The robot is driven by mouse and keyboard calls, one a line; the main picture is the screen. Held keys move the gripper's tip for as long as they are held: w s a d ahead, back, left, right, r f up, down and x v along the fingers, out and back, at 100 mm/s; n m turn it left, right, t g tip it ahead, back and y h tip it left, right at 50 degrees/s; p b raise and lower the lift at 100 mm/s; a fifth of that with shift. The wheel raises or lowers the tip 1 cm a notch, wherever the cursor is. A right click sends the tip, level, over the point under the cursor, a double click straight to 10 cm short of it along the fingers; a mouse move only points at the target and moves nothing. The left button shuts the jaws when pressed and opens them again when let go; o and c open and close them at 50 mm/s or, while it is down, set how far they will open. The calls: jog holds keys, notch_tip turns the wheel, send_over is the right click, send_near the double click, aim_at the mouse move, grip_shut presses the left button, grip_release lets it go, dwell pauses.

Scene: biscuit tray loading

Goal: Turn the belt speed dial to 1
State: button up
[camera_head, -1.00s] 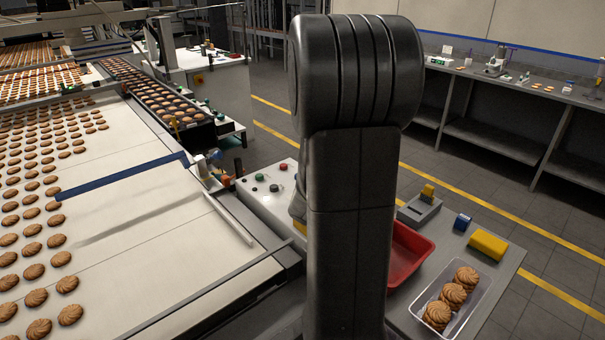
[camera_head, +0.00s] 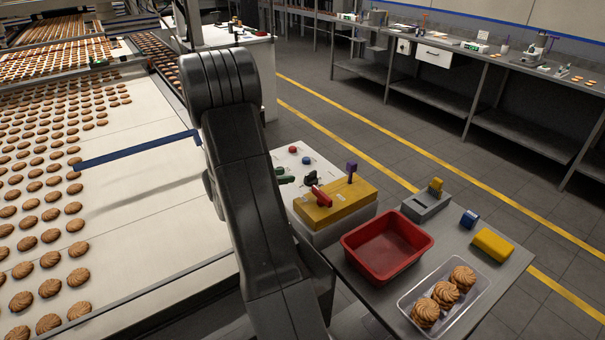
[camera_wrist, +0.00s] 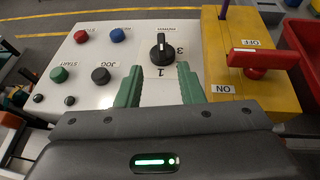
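The speed dial is a black knob with a pale pointer mark on the white control panel (camera_wrist: 125,57). In the wrist view the dial (camera_wrist: 161,47) lies just beyond my fingertips, with a "1" printed on its near side and a "3" to its right. My gripper (camera_wrist: 161,80) has two green fingers, open and apart, with bare panel between them and nothing held. In the head view the dial (camera_head: 311,178) shows just right of my green fingertips (camera_head: 288,178). Whether the fingers touch the panel cannot be told.
A yellow box (camera_head: 340,205) with a red handle stands close right of the dial. Red (camera_wrist: 82,36), blue (camera_wrist: 117,35), green (camera_wrist: 59,74) and black (camera_wrist: 100,75) buttons lie left. A red bin (camera_head: 388,246) and a clear tray of biscuits (camera_head: 410,300) are further right.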

aim_at(310, 173)
jog(key=p+x, duration=0.3)
jog(key=x, duration=0.9)
jog(key=shift+w+d+f, duration=0.15)
jog(key=shift+w+d, duration=0.05)
jog(key=shift+d, duration=0.1)
jog(key=shift+c, duration=0.4)
grip_shut()
